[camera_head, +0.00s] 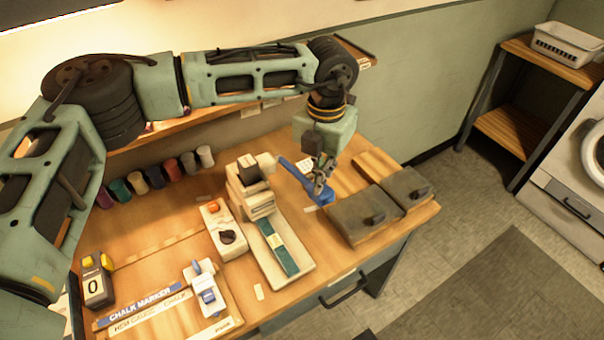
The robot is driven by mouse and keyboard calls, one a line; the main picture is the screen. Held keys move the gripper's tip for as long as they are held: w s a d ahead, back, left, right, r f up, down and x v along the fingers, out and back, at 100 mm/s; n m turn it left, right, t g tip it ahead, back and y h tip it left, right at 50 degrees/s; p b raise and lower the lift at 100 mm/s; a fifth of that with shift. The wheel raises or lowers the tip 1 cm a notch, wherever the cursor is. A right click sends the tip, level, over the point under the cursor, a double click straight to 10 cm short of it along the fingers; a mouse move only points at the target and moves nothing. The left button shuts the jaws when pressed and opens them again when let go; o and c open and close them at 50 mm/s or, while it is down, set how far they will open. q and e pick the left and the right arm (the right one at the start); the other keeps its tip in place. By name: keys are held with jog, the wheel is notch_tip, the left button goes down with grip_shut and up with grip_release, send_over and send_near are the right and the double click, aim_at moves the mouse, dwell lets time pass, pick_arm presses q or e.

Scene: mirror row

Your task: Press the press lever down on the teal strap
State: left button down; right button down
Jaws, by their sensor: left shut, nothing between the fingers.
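The cream press (252,190) stands on the wooden workbench, with its long base plate reaching toward the front edge. The teal strap (284,255) lies along that base plate, with its back end close under the press head. The blue press lever (293,169) sticks out from the right side of the press and slopes down to the right. My left gripper (320,188) is shut and empty at the outer end of the lever, partly covering it. I cannot tell whether the fingers touch the lever. My right gripper is out of view.
Two dark grey boxes (362,216) with black knobs stand right of the press. A cream control box (221,230) stands on its left. Several thread spools (157,177) line the back. A counter block (97,282) and a blue-and-white tool (207,290) are at front left.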

pick_arm(q)
jog(key=shift+f+b, duration=3.45)
jog(key=shift+f, duration=0.15)
jog(key=shift+r+p, duration=2.55)
jog(key=shift+r, duration=3.55)
